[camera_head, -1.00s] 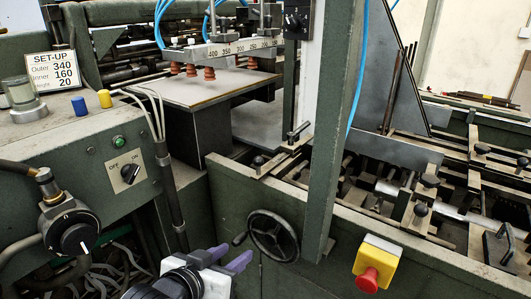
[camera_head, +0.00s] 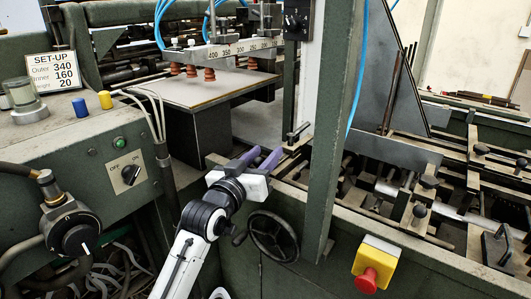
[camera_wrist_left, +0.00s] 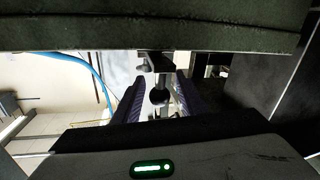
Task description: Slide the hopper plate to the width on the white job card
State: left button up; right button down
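The white job card (camera_head: 55,72) stands on the machine top at the left and reads SET-UP, Outer 340, Inner 160, with a last line of 20. A numbered scale (camera_head: 235,50) runs above a board-topped table. A large grey upright plate (camera_head: 388,70) stands right of the green post; I cannot tell for sure which part is the hopper plate. My left gripper (camera_head: 262,158) is open at the guide bars beside the post. In the left wrist view, a dark round knob (camera_wrist_left: 158,97) shows between its purple fingers, with gaps on both sides. My right gripper is out of view.
A green post (camera_head: 345,120) rises just right of my left gripper. A handwheel (camera_head: 273,236) sits below it, and a red stop button on a yellow box (camera_head: 376,262) is on the front panel. A control cabinet with hoses (camera_head: 85,160) stands at the left.

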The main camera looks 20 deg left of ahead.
pick_arm(q)
jog(key=shift+w+d, duration=0.1)
jog(key=shift+w, duration=0.35)
jog(key=shift+c, duration=0.2)
grip_shut()
jog(key=shift+w+d, duration=0.1)
jog(key=shift+w, duration=0.25)
jog(key=w, duration=0.1)
jog(key=w+d, duration=0.1)
jog(key=w, duration=0.1)
jog(key=shift+w+d, duration=0.1)
jog(key=shift+o, duration=0.2)
grip_release()
